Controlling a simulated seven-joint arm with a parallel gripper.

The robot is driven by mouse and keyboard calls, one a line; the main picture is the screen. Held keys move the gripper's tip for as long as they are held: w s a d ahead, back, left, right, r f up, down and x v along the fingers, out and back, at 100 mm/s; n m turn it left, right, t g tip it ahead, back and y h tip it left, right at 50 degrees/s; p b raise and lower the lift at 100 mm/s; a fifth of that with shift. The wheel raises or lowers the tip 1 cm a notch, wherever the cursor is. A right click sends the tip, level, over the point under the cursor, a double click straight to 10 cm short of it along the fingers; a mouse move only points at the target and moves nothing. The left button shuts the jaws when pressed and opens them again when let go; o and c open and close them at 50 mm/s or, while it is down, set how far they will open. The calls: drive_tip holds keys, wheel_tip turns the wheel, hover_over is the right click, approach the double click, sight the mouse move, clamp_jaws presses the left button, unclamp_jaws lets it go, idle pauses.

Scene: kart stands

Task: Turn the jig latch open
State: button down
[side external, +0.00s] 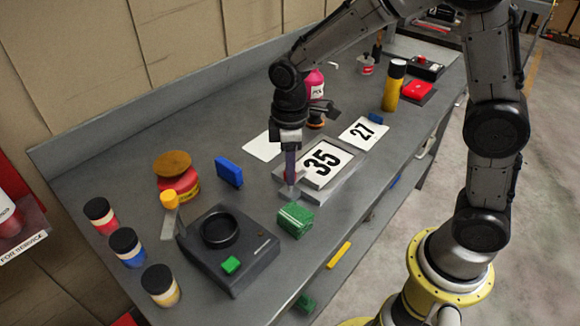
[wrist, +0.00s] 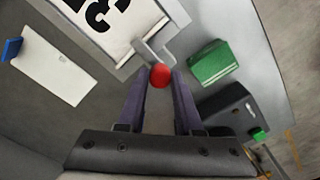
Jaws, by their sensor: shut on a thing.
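The jig (side external: 345,183) is a grey frame on the bench holding a white plate marked 35 (side external: 322,160). In the wrist view the plate (wrist: 115,25) shows at the top, partly cut off. The jig latch (wrist: 150,52) is a grey bent bar at the plate's near corner, with a round red knob (wrist: 160,76). My gripper (wrist: 160,84) is shut on the red knob, one finger on each side. In the side view my gripper (side external: 290,180) points down at the jig's left corner, and its fingers mostly hide the latch.
A green block (side external: 295,219) lies close to the jig, left of it. A black box with a round ring (side external: 228,245) stands farther left. A blue block (side external: 229,172) and a blank white card (side external: 262,146) lie behind. A plate marked 27 (side external: 363,133) lies to the right.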

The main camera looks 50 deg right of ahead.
drive_tip(key=m, duration=0.9)
drive_tip(key=shift+r, duration=0.1)
drive_tip(key=m, duration=0.4)
drive_tip(key=shift+m, duration=2.2)
drive_tip(key=c, duration=0.6)
unclamp_jaws()
